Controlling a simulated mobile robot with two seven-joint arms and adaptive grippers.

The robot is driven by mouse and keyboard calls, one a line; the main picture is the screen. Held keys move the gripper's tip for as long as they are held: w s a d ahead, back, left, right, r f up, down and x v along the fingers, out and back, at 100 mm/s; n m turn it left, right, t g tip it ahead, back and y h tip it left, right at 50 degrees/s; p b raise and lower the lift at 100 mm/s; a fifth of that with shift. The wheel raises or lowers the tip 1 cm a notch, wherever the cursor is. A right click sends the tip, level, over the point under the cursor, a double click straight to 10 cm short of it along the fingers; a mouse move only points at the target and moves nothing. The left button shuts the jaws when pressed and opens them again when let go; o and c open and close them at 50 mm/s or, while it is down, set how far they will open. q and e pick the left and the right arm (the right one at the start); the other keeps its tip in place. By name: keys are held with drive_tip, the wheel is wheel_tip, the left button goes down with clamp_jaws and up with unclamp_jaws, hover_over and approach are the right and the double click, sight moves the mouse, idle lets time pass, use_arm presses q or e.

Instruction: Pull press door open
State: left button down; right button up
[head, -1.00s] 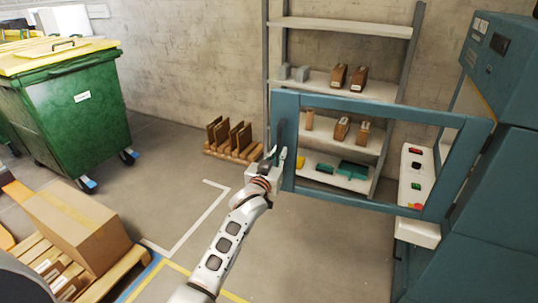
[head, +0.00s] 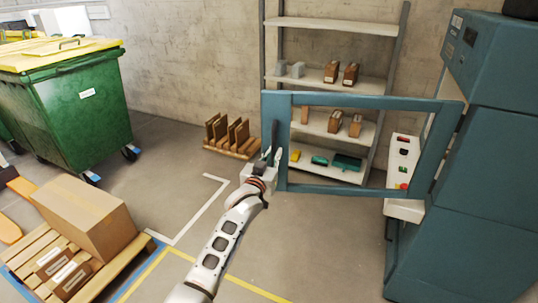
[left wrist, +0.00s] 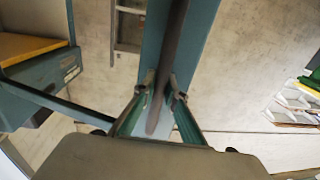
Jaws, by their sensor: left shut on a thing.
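The press door (head: 360,102) is a teal frame with a large see-through opening. It stands swung wide out from the teal press (head: 485,165) on the right, with its hinge side at the press. My left gripper (head: 268,160) is at the door's free left edge, shut on its dark upright handle (head: 274,138). In the left wrist view the handle (left wrist: 170,60) runs down between the two fingers (left wrist: 160,105), with the teal door face (left wrist: 200,35) behind it. My right gripper is out of view.
A shelf rack (head: 340,24) with small boxes stands behind the door. A white control panel (head: 402,165) with buttons is beside the press. A pallet (head: 120,262) with a cardboard box (head: 85,215) is at lower left, a green bin (head: 75,110) behind it. The middle floor is clear.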

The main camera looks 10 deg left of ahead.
use_arm(q)
drive_tip(key=shift+s+d, duration=0.1)
drive_tip(key=shift+s, duration=0.1)
idle(0.3)
drive_tip(key=c, duration=2.4)
unclamp_jaws()
drive_tip(key=shift+o, duration=0.2)
drive_tip(key=s+a, duration=0.1)
drive_tip(key=s, duration=1.1)
drive_tip(key=shift+a, duration=0.15)
drive_tip(key=s+a+f+m+g, duration=0.1)
drive_tip(key=s+f+g, duration=0.2)
drive_tip(key=s+f, duration=1.1)
drive_tip(key=s+a+f+m+g+h, duration=0.1)
drive_tip(key=s+f+g, duration=0.3)
drive_tip(key=s+f, duration=0.9)
drive_tip(key=s+a+m, duration=0.1)
drive_tip(key=s, duration=0.5)
drive_tip(key=shift+s+a+f, duration=0.2)
drive_tip(key=shift+s+f, duration=0.05)
drive_tip(key=shift+f, duration=0.1)
